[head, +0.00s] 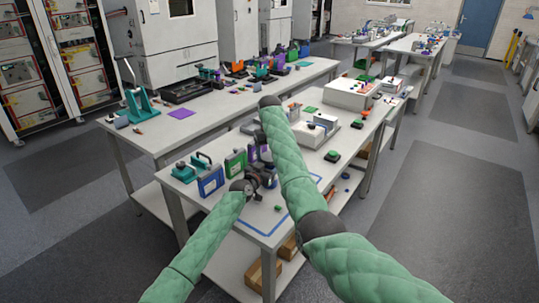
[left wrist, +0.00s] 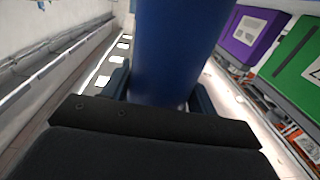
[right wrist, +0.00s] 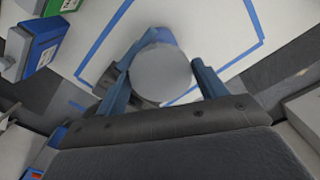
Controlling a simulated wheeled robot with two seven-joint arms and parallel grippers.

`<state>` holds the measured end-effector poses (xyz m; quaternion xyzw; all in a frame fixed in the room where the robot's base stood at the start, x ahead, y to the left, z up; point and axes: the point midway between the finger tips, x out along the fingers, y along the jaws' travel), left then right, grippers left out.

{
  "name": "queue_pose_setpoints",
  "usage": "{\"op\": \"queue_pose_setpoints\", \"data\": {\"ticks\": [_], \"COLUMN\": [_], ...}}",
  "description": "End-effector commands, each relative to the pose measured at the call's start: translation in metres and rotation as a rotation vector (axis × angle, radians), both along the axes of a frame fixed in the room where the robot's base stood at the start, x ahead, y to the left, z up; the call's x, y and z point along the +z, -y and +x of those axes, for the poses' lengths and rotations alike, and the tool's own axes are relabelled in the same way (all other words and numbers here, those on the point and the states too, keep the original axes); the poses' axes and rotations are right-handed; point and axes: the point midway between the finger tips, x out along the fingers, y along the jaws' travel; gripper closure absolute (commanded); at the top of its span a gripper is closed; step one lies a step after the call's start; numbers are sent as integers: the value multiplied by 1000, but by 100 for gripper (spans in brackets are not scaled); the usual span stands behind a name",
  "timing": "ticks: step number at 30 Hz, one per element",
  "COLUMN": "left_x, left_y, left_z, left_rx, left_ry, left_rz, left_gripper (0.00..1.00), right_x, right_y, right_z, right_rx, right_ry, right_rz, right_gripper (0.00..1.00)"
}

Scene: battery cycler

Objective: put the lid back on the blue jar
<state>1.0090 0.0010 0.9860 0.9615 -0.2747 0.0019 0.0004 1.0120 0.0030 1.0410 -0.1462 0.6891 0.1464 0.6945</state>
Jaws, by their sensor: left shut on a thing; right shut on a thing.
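The blue jar (left wrist: 175,45) fills the middle of the left wrist view as a plain blue cylinder. My left gripper (left wrist: 160,90) is shut on it. In the right wrist view, a round grey lid (right wrist: 160,75) is between the fingers of my right gripper (right wrist: 162,68), which is shut on it. Dark and blue parts show behind the lid; I cannot tell whether it touches the jar. In the head view, both grippers are close together over the near bench, the right one (head: 266,178) beside the left. The jar and lid are too small and covered to make out there.
The near bench (head: 262,218) has a blue tape outline on its front part. A blue case (head: 210,181) and a green case (head: 235,163) stand left of the grippers. White trays (head: 312,133) lie further back. The taped area is mostly clear.

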Motion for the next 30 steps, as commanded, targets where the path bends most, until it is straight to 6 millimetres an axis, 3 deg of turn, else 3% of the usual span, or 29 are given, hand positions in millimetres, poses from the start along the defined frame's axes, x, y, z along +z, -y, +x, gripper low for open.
{"op": "queue_pose_setpoints", "data": {"ticks": [1, 16, 17, 20, 30], "left_x": [-7, -8, -8, -7, -6], "left_y": [2, 0, 0, 0, 0], "left_z": [-3, -2, -2, -2, -1], "left_rx": [-4, -2, -1, -1, -1], "left_ry": [-9, -9, -10, -9, -7], "left_rz": [3, 4, 5, 4, 3], "left_gripper": [100, 100, 100, 100, 100], "right_x": [5, 0, 0, -1, -1], "right_y": [-3, 0, 0, 0, 1], "right_z": [1, -2, -2, -2, -2], "right_rx": [-25, -98, -98, -97, -98], "right_ry": [7, -6, -7, -7, -8], "right_rz": [6, -2, -2, -2, -3], "right_gripper": [51, 51, 28, 8, 8]}}
